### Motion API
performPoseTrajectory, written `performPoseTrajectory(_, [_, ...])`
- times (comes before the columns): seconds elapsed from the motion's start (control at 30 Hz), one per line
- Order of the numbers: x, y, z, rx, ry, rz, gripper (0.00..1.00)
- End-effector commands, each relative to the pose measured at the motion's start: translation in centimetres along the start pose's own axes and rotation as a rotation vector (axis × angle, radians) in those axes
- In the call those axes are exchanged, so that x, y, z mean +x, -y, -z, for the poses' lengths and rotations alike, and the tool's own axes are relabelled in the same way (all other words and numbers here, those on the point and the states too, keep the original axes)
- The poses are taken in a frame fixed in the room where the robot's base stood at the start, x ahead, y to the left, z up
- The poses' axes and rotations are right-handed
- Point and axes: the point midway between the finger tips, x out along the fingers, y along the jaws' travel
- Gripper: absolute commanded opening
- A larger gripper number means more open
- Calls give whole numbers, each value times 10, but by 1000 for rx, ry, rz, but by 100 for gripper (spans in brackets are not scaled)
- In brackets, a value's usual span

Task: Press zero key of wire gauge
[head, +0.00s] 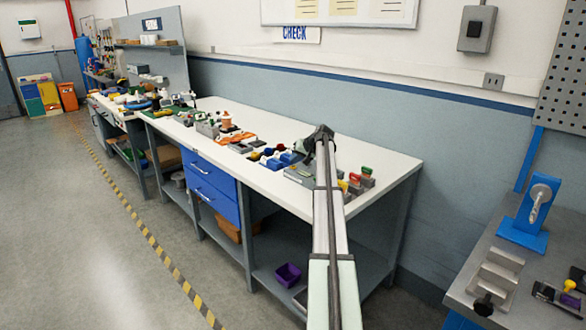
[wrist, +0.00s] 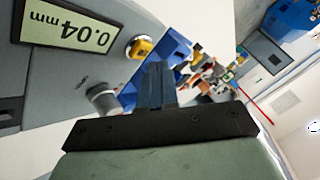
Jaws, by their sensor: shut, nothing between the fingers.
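The wire gauge (wrist: 30,85) is a grey body at the left of the wrist view, with a lit display (wrist: 65,35) reading 0.04 mm. A yellow key (wrist: 140,47) and a grey round knob (wrist: 102,98) show on its edge. I cannot read any label saying which is the zero key. My gripper (wrist: 156,70) is shut and empty, its fingertips close to the yellow key; contact cannot be told. In the head view, a grey device that looks like the gauge (head: 299,176) sits on the bench beside my arm's end, partly hidden.
The long white bench (head: 385,165) carries blue bins (head: 284,159) and several small coloured parts close to the gauge. More tools crowd its far left end. A blue stand (head: 530,215) is on a separate bench at right.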

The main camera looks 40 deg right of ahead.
Motion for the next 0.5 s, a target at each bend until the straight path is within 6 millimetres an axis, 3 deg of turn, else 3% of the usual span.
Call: performPoseTrajectory(0.5, [6, -4, -4, 0, 0, 0, 0])
